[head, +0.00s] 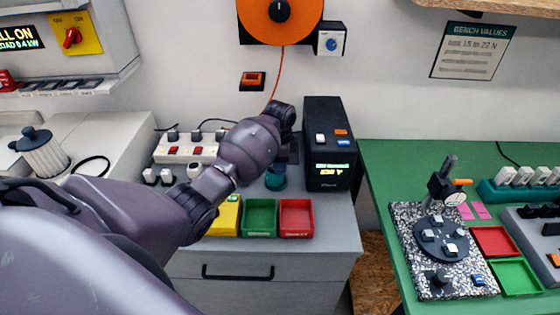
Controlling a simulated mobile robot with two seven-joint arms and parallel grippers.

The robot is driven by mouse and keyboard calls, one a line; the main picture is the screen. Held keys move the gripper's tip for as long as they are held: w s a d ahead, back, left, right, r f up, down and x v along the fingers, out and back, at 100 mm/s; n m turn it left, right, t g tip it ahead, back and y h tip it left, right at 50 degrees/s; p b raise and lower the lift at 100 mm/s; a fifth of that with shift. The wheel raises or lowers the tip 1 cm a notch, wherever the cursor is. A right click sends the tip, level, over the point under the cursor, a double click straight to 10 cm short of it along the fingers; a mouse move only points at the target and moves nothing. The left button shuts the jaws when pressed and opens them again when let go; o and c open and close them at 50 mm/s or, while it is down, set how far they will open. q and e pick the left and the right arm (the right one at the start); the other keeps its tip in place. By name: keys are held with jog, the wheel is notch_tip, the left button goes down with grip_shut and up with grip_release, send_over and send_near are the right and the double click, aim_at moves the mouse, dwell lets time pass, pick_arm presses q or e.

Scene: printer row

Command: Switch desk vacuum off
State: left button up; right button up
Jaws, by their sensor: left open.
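I cannot tell for sure which thing is the desk vacuum. A black box (326,181) with a lit green display, a white button, an orange button and a blue button stands upright on the grey cabinet. My left gripper (285,151) is just left of this box, above a small teal cup-like thing (276,178) that it partly hides. The gripper is open; its fingertips are dark and hard to make out, and I cannot tell whether they touch anything. A white power strip (171,152) with red switches lies behind my left arm. My right gripper is out of view.
Yellow (228,214), green (260,218) and red (296,217) trays line the cabinet front. A ribbed white canister (44,158) stands at left. An orange reel (281,15) and a blue-knobbed wall box (331,43) hang above. The green bench (385,168) at right holds a speckled stand (404,222).

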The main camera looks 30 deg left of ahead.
pick_arm(q)
grip_shut()
jog(key=shift+s+a+r+t+h, duration=0.1)
jog(key=shift+s+a+t+h, duration=0.1)
jog(key=shift+t+h, duration=0.55)
jog(key=shift+s+a+r+t+h, duration=0.1)
jog(key=shift+a+t+h, duration=0.2)
jog(key=shift+h, duration=0.75)
jog(key=shift+d, duration=0.1)
grip_release()
jog(key=v, duration=1)
jog(key=shift+r+b, duration=0.35)
jog(key=shift+b, duration=0.1)
